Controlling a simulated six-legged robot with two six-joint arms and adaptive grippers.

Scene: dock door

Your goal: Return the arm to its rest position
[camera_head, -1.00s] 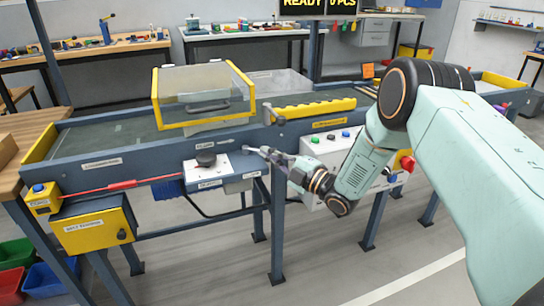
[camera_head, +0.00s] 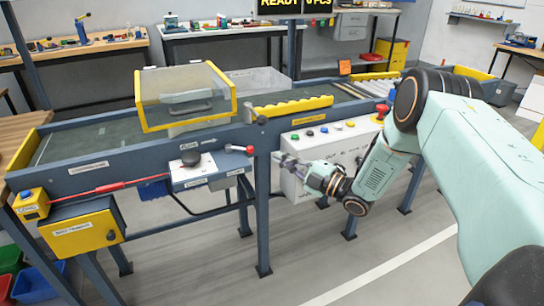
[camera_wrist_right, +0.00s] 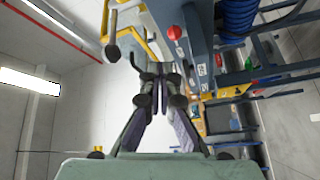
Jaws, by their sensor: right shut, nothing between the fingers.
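My right arm comes in from the right in the head view. Its gripper (camera_head: 284,161) is shut and empty, in front of the conveyor frame near a white control box (camera_head: 330,142). A small lever with a red knob (camera_head: 250,149) is just left of the fingertips, apart from them in the picture. In the right wrist view the fingers of the right gripper (camera_wrist_right: 155,70) are together with nothing between them. My left gripper is not in view.
The conveyor (camera_head: 100,150) runs across the view, with a clear yellow-framed cover (camera_head: 185,95) over it. A joystick panel (camera_head: 200,172) and a yellow box (camera_head: 82,230) hang on its front. The floor (camera_head: 340,265) in front is open. Benches stand behind.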

